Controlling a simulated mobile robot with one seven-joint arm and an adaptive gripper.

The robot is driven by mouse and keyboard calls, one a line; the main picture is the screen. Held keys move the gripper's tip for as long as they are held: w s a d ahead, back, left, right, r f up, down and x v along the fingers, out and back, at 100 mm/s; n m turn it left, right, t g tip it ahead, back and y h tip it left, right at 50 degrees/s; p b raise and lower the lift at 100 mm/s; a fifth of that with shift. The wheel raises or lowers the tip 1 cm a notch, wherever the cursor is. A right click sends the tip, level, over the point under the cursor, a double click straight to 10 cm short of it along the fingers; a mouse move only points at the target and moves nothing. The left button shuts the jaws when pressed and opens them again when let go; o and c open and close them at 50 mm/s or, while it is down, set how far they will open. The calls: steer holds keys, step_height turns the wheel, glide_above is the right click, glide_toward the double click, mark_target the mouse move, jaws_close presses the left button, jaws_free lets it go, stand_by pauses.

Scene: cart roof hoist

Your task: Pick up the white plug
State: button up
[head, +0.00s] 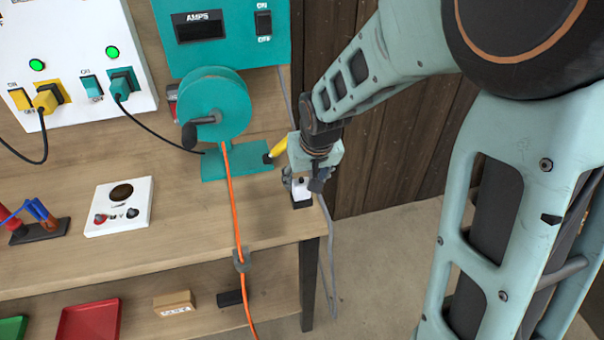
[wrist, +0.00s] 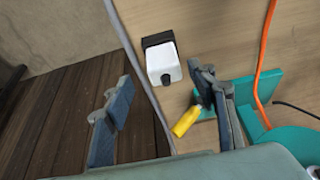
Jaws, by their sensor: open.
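The white plug (head: 302,189) sits at the right end of the workbench, with a black block at its lower side. In the wrist view the white plug (wrist: 162,64) shows a dark knob on its near face and lies just beyond the fingertips, between their lines. My gripper (head: 303,181) is over the plug, its fingers spread to either side. In the wrist view the gripper (wrist: 160,80) is open and empty. I cannot tell whether a finger touches the plug. The fingers partly hide it in the head view.
A teal reel (head: 213,105) with an orange cord (head: 231,190) stands left of the plug. A yellow handle (head: 278,148) lies close to my gripper. A grey cable (wrist: 143,75) hangs by the bench's right edge. A white panel piece (head: 119,206) lies farther left.

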mark_target(302, 184)
steer(key=shift+a+x, duration=0.15)
steer(key=shift+x, duration=1.2)
steer(key=shift+a+x, duration=0.2)
steer(key=shift+x, duration=1.1)
steer(key=shift+c, duration=0.4)
jaws_close()
